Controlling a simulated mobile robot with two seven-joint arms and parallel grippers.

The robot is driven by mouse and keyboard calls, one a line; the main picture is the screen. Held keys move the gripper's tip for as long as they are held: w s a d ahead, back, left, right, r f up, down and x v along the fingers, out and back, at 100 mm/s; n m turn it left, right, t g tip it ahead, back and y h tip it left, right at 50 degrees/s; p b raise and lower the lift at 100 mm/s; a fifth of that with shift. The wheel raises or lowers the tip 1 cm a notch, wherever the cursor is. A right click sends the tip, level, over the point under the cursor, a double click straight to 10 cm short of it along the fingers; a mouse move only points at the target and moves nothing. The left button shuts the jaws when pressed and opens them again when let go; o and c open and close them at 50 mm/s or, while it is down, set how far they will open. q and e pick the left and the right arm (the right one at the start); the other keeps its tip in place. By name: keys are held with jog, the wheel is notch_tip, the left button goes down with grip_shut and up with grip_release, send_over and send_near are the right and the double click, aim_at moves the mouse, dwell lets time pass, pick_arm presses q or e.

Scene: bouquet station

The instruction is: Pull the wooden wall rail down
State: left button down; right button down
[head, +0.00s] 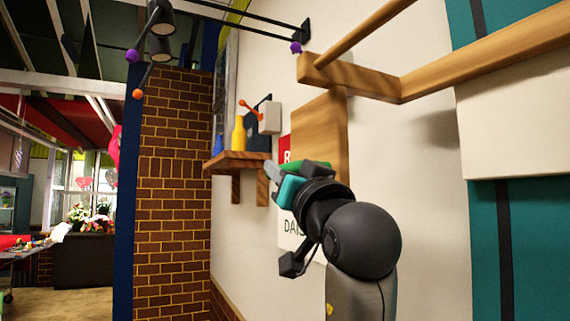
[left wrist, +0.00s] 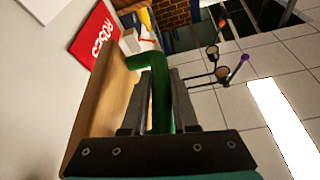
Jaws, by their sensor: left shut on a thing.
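A wooden rail (head: 485,62) runs out from the white wall at the upper right in the head view. It joins a short wooden crosspiece (head: 350,78) and a round wooden bar (head: 365,35). Below it, a flat wooden board (head: 320,125) stands against the wall, and it also shows in the left wrist view (left wrist: 98,105). My left gripper (head: 285,172) is in front of the board's lower part. In the left wrist view its fingers (left wrist: 160,78) are shut on a green handle (left wrist: 148,60), beside the board. The handle's join is not clear. My right gripper is out of view.
A small wooden shelf (head: 237,160) with a yellow bottle (head: 239,134) is left of my gripper. A red sign (left wrist: 95,38) is near the board. Black rods (head: 250,18) stick out overhead.

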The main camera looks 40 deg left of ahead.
pick_arm(q)
notch_tip(320, 180, down, 17)
jog(key=b, duration=1.1)
jog(key=c, duration=0.8)
grip_release()
jog(key=shift+r, duration=0.15)
jog(key=shift+c, duration=0.2)
jog(key=shift+o, duration=0.8)
